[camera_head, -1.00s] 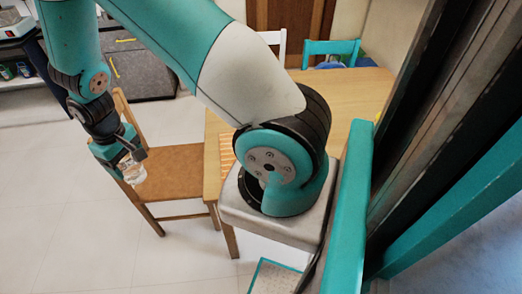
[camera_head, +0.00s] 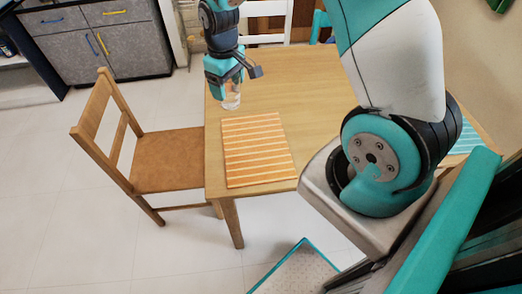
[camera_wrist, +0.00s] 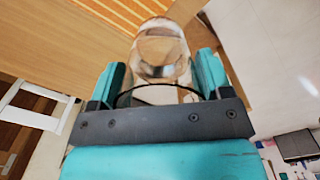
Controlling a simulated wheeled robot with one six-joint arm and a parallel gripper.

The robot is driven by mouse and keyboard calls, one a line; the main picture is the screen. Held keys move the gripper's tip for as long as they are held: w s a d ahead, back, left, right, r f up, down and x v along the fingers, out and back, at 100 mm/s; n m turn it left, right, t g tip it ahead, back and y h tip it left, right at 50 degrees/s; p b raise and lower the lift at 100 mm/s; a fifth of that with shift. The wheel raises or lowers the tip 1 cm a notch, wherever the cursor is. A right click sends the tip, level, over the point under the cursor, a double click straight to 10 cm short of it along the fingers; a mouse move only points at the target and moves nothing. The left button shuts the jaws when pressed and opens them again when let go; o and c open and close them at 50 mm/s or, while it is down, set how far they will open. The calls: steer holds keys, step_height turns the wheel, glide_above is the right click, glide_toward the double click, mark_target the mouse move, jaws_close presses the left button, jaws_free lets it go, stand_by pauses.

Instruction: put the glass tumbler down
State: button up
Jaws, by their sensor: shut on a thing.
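The clear glass tumbler (camera_head: 231,97) is held in my gripper (camera_head: 230,88) over the far left part of the wooden table (camera_head: 285,95). In the wrist view the tumbler (camera_wrist: 161,48) sits between the two teal fingers of my gripper (camera_wrist: 161,75), which are shut on it. The orange striped placemat (camera_head: 255,150) lies on the table, nearer than the tumbler; part of it also shows at the top of the wrist view (camera_wrist: 110,12). I cannot tell whether the tumbler's base touches the table.
A wooden chair (camera_head: 170,153) with a brown seat stands left of the table. A white chair (camera_head: 262,25) stands behind it. A teal striped mat (camera_head: 466,138) lies at the table's right. The orange placemat is bare.

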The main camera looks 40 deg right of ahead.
steer(key=s+d+n+b, duration=0.3)
steer(key=d+n+b, duration=0.3)
steer(key=b, duration=0.6)
steer(key=n+b, duration=0.2)
glide_above(256, 145)
step_height(256, 145, down, 20)
steer(key=shift+r, duration=0.1)
steer(key=o, duration=1.1)
steer(key=shift+f, duration=0.2)
